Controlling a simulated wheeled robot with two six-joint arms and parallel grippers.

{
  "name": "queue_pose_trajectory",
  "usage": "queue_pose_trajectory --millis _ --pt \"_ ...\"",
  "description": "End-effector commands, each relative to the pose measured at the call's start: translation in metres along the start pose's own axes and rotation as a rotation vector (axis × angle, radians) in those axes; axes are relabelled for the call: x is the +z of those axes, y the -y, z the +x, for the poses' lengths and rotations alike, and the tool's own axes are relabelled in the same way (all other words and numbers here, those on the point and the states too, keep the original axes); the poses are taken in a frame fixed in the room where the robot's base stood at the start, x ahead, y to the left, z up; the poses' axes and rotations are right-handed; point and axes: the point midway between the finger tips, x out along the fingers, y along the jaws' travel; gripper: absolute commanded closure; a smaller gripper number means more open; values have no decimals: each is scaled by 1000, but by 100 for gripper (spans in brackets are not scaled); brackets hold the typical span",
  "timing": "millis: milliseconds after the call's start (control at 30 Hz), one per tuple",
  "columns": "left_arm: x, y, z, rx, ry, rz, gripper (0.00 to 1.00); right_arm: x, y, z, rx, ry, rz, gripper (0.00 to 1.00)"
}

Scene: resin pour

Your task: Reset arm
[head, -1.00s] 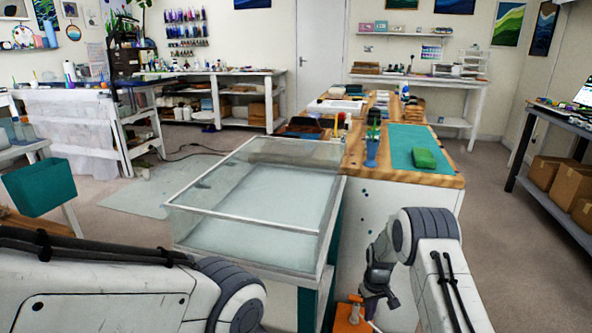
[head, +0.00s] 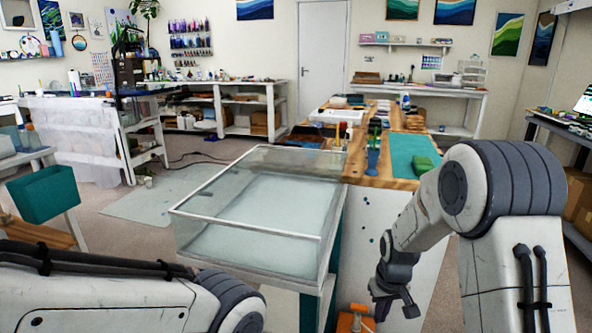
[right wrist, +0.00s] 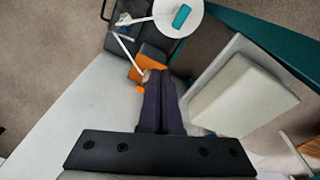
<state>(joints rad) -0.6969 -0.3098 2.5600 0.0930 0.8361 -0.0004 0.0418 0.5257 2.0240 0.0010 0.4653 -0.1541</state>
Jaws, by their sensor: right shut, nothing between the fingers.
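My right gripper (head: 396,300) hangs low in the head view, in front of the white side of the wooden-topped bench (head: 378,176). It is to the right of the glass-walled tank (head: 250,240) and apart from it. In the right wrist view its two dark fingers (right wrist: 158,80) lie together, shut and empty, with the floor and an orange item (right wrist: 152,58) beyond them. My left arm (head: 110,290) crosses the lower left of the head view; its gripper is out of the picture.
An orange item (head: 354,319) is low, left of my right gripper. A teal bin (head: 43,193) stands at the left. A green block (head: 423,165) lies on the teal mat (head: 408,150) on the bench. Open floor shows between the bench and the right-hand table.

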Motion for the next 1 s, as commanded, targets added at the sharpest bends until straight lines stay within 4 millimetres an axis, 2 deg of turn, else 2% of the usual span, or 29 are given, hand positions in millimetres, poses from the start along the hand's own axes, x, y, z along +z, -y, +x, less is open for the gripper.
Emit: queue_pose_trajectory --millis 33,200,500,567,767,1000 --pt "0 0 0 0 0 0 100 16 5 -19 2 -19 13 100" --pt "0 0 0 0 0 0 100 62 17 -54 3 -59 57 100" --pt "0 0 0 0 0 0 100 130 30 -83 1 -110 113 100" --pt "0 0 0 0 0 0 100 131 49 -89 -14 -99 57 100" --pt "0 0 0 0 0 0 100 151 99 -108 -57 -49 -111 100" --pt "0 0 0 0 0 0 100 190 149 -133 -101 13 -315 100"
